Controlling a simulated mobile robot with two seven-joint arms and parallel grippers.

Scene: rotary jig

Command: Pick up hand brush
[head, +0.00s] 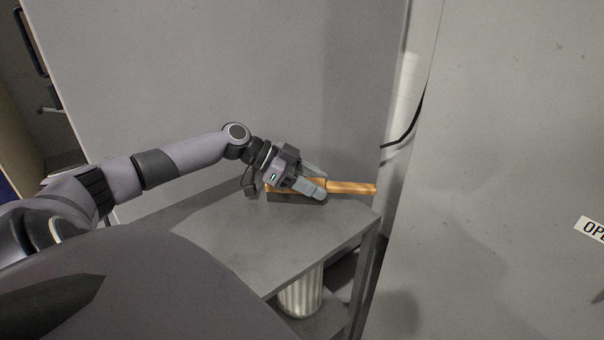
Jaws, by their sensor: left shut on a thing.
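The hand brush (352,188) has a light wooden handle that points right, and a dark bristle part shows below the wood. It is at the back right of a grey metal table, close to the wall panel. My left gripper (314,188) reaches in from the left and is shut on the brush around its middle. The fingers hide part of the wood. I cannot tell whether the bristles touch the table top. My right gripper is not in view.
The grey table (230,235) has a bare top in front of the brush. A ribbed metal cylinder (301,294) stands on its lower shelf. A grey wall panel (220,70) rises behind, and a large grey cabinet (500,130) stands close on the right. A black cable (411,127) hangs between them.

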